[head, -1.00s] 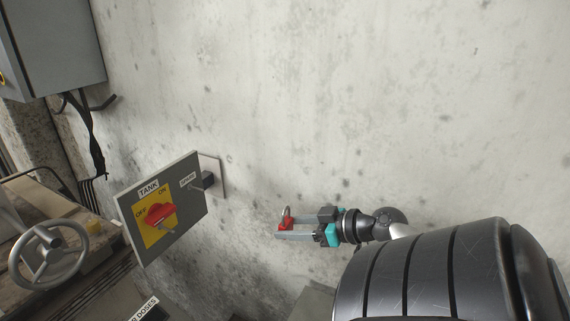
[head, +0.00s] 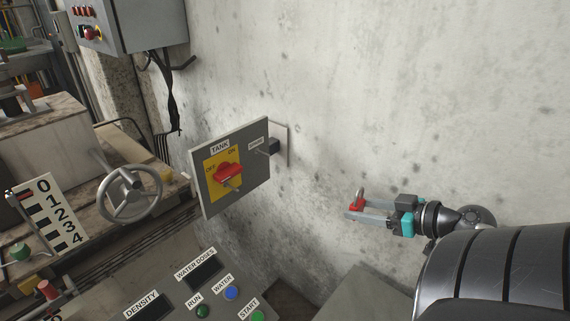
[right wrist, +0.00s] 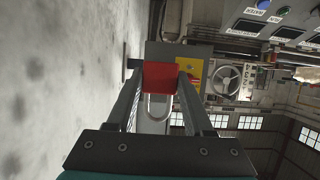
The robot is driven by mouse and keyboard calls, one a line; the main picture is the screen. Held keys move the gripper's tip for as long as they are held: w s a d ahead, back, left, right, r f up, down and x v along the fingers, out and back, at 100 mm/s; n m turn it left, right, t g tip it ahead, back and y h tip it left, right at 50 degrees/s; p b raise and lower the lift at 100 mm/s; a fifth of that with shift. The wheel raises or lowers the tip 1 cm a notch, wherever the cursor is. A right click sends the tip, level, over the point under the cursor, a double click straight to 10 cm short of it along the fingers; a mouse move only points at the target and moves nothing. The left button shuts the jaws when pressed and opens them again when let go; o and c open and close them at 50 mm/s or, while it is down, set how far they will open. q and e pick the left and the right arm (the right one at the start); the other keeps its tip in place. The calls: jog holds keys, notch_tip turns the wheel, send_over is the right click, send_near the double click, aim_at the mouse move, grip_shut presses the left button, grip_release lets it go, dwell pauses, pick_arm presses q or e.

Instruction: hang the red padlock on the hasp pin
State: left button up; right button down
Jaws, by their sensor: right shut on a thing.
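The red padlock (head: 356,205) is between the fingertips of my right gripper (head: 354,212), which is shut on it. Its metal shackle points up in the head view. In the right wrist view the red padlock body (right wrist: 160,76) sits between both fingers, with the shackle loop toward the palm. The grey TANK switch panel (head: 211,203) is left of the gripper, with a clear gap between. A small grey metal part (head: 232,184) sticks out at its red OFF/ON knob (head: 226,171). A thin pin-like part shows near the small label (head: 256,143); I cannot tell which is the hasp pin. My left gripper is out of view.
The concrete wall (head: 330,90) runs behind the panel and gripper. A grey control box (head: 140,25) with a hanging cable is at upper left. A handwheel (head: 130,194) and a button console (head: 180,285) are at left and below. The space between gripper and panel is free.

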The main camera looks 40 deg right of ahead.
dwell(0.7)
jog(key=shift+w+a+f+n+g+y+b, duration=0.1)
jog(key=shift+w+a+f+n+y+b, duration=0.65)
jog(key=shift+w+a, duration=2.6)
jog(key=shift+w+a+f+n+g+y+b, duration=0.1)
jog(key=shift+w+a+f+n+y+b, duration=0.65)
jog(key=shift+w, duration=4.65)
jog(key=shift+w+a+f+g+y+b, duration=0.15)
jog(key=shift+w+a+f, duration=1.25)
jog(key=shift+w+a, duration=2.1)
jog(key=shift+w+d+f, duration=0.2)
jog(key=shift+w+d, duration=0.7)
jog(key=shift+w, duration=0.1)
jog(key=shift+w+f+b, duration=0.15)
jog(key=shift+w+b, duration=0.2)
jog(key=shift+b, duration=0.35)
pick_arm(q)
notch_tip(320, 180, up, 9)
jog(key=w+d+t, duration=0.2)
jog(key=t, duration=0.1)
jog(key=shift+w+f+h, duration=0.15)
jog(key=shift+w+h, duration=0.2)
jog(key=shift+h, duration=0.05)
pick_arm(e)
jog(key=shift+w, duration=0.1)
